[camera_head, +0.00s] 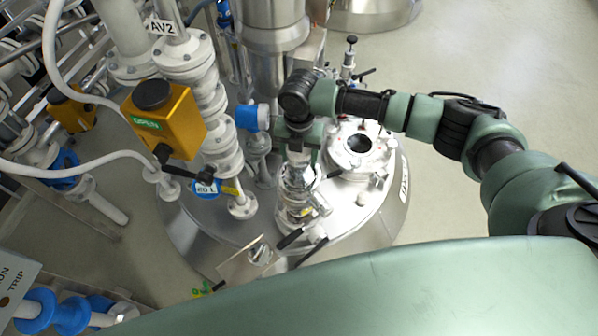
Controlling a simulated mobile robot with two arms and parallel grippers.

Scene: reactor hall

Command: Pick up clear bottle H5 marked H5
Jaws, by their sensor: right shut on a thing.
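My right arm reaches in from the right, and its wrist bends down over the steel vessel lid. My right gripper (299,158) points down at the middle of the picture. It is shut on a clear, shiny piece that looks like the clear bottle (298,178), held roughly upright. The H5 mark cannot be read, and the wrist partly hides the top of the piece. I cannot tell whether its lower end touches the fittings below. My left gripper is not in view.
The steel vessel lid (205,240) carries a round port (358,144) right of the gripper. A yellow valve box (163,120) and white flanged pipes (215,110) crowd the left. A blue-capped part (252,117) is close beside the wrist. A tilted plate (248,262) stands in front. The right-hand floor is clear.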

